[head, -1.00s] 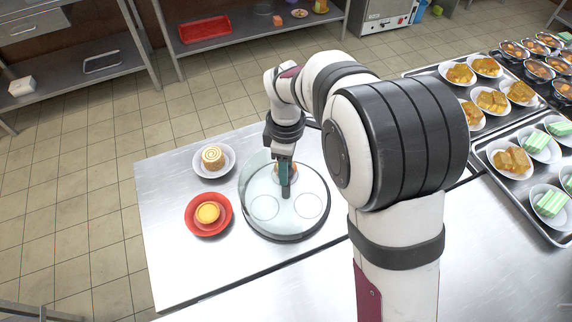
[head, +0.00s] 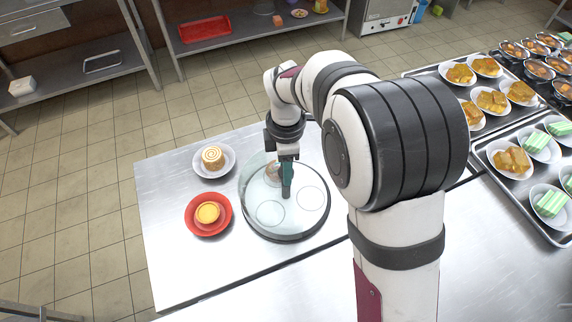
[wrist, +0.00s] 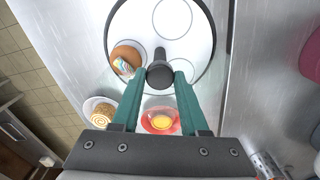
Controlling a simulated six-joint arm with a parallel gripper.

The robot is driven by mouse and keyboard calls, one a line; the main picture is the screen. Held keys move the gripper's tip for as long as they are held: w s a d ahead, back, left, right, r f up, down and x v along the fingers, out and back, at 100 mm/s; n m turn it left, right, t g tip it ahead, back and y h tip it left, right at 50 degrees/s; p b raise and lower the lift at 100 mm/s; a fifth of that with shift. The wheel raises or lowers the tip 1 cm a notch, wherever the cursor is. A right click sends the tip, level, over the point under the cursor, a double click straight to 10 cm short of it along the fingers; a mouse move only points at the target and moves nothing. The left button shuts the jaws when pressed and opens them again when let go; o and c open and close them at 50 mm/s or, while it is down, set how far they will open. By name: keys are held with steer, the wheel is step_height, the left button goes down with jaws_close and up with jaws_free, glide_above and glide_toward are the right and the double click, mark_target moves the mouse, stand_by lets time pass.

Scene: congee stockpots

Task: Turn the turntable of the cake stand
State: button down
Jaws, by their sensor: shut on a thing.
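The cake stand's round turntable (head: 299,224), pale with a dark rim, sits on the steel table and shows several ring outlines. It also shows in the wrist view (wrist: 192,52). A dark central knob (wrist: 160,76) stands up from it. My gripper (head: 286,187) points down over the middle, its green fingers shut on the knob from both sides. A round brown pastry (wrist: 126,58) with a pale, colourful patch lies on the turntable beside the knob; in the head view my gripper partly hides it. A clear curved cover (head: 256,168) shows at the stand's back left.
A swirl-topped cake on a white plate (head: 229,169) and a yellow tart on a red plate (head: 190,225) stand left of the stand. Trays of plated food (head: 483,158) lie at the right. The table's front left (head: 180,270) is clear.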

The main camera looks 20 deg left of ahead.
stand_by(0.5)
steer(key=shift+c, duration=2.1)
jaws_free()
step_height(320, 180, up, 16)
steer(key=shift+d+f, duration=0.1)
steer(key=s+d+f+m+y, duration=0.1)
steer(key=s+d+m, duration=0.5)
steer(key=d+m, duration=0.35)
steer(key=s+d+f+m, duration=0.1)
steer(key=s+d+m, duration=0.6)
steer(key=d+m, duration=0.25)
steer(key=s+d+f+m, duration=0.2)
steer(key=s+f+m, duration=0.2)
steer(key=s+m, duration=0.3)
steer(key=m, duration=0.3)
steer(key=shift+s+d+f+m+y, duration=0.25)
steer(key=shift+s+m+y, duration=0.05)
steer(key=shift+s+y, duration=0.1)
